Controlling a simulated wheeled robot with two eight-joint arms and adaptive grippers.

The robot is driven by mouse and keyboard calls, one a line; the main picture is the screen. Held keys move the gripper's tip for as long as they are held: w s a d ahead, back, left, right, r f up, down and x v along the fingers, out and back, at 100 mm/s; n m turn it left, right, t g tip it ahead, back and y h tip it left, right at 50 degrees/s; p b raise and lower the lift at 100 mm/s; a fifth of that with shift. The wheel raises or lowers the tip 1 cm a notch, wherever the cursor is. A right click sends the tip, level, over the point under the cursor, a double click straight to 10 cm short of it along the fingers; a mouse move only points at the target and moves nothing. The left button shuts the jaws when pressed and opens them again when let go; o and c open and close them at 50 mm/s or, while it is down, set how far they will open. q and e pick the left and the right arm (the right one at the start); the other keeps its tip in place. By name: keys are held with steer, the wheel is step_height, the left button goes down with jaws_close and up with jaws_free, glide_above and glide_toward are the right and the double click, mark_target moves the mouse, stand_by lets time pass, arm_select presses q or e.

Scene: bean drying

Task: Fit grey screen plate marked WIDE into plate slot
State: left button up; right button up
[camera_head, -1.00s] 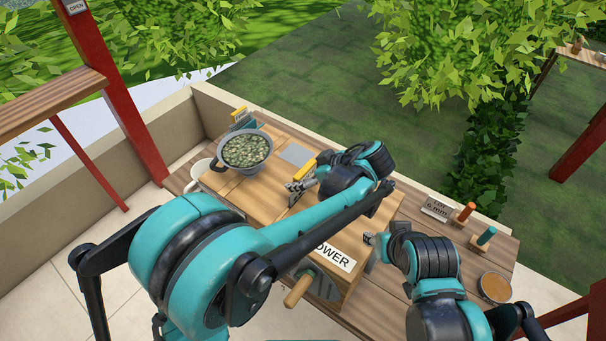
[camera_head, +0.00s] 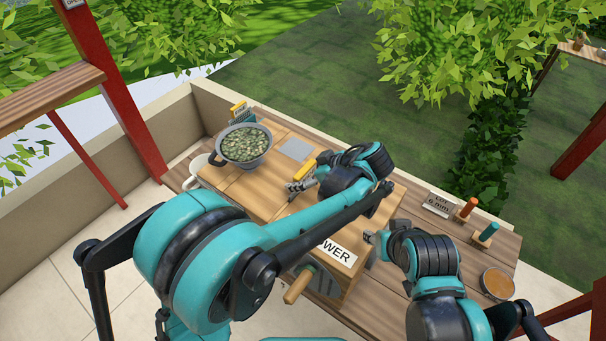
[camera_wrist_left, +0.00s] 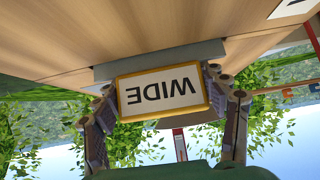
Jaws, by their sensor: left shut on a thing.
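My left gripper (camera_head: 300,186) is shut on the grey screen plate by its yellow-edged handle (camera_head: 304,169), above the top of the wooden box (camera_head: 232,185). In the left wrist view the plate's label (camera_wrist_left: 162,90) reads WIDE, upside down, between the two fingers. A grey strip of the plate (camera_wrist_left: 125,71) shows beyond it, close to the wood; I cannot tell whether they touch. The plate slot cannot be made out. My right gripper (camera_head: 369,238) is beside the box's right side, small and partly hidden; its jaws are unclear.
A flat grey square (camera_head: 294,149) lies on the box top. A lot sign (camera_head: 438,206), orange (camera_head: 468,208) and teal (camera_head: 488,233) handled pieces and a round dish (camera_head: 497,284) stand at right.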

arm_select(q)
steer(key=shift+f, duration=0.25)
steer(key=o, duration=1.5)
steer(key=v, duration=1.2)
steer(key=shift+s+f, duration=0.1)
